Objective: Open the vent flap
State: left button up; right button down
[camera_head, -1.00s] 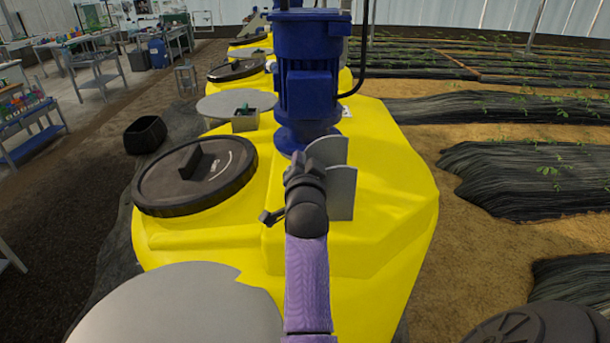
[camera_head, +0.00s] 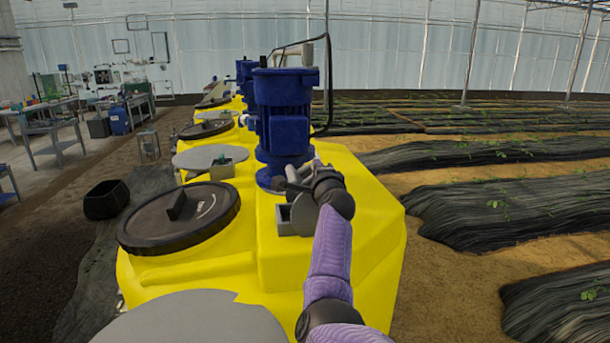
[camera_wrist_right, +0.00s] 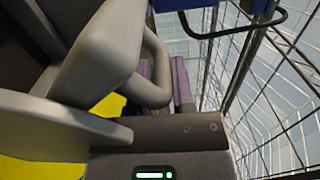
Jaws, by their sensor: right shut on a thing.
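The yellow tank (camera_head: 265,265) fills the middle of the head view. The vent flap, a thin grey rounded plate (camera_head: 303,213), stands steeply tilted on its top, in front of the blue motor (camera_head: 284,120). A square grey vent piece (camera_head: 284,221) shows just left of the plate. My right gripper (camera_head: 290,186) is at the plate's upper edge, shut on the flap; the wrist hides part of the contact. In the right wrist view, grey gripper parts and a grey loop (camera_wrist_right: 157,70) fill the left; the grip itself is unclear. My left gripper is out of view.
A black lid (camera_head: 182,217) lies left of the vent, and a grey disc (camera_head: 190,318) is at the front. More tanks and blue motors stand behind. A black tub (camera_head: 106,200) is on the floor at left. Soil and black-covered beds (camera_head: 490,205) lie at right.

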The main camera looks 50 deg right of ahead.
jog(key=shift+s+d+m+h+p, duration=0.1)
jog(key=shift+s+d+m, duration=0.45)
jog(key=shift+m, duration=0.6)
jog(key=shift+s+d+m+h+p, duration=0.15)
jog(key=shift+s+d+m, duration=0.4)
jog(key=shift+m, duration=0.65)
jog(key=shift+s+d+m+h+p, duration=0.1)
jog(key=shift+s+d+m, duration=0.45)
jog(key=shift+m, duration=0.6)
jog(key=shift+w+d, duration=0.1)
jog(key=shift+d, duration=0.1)
jog(key=c, duration=0.9)
grip_release()
jog(key=o, duration=0.3)
jog(key=shift+d+f, duration=0.2)
jog(key=shift+f, duration=0.05)
jog(key=shift+v, duration=5.05)
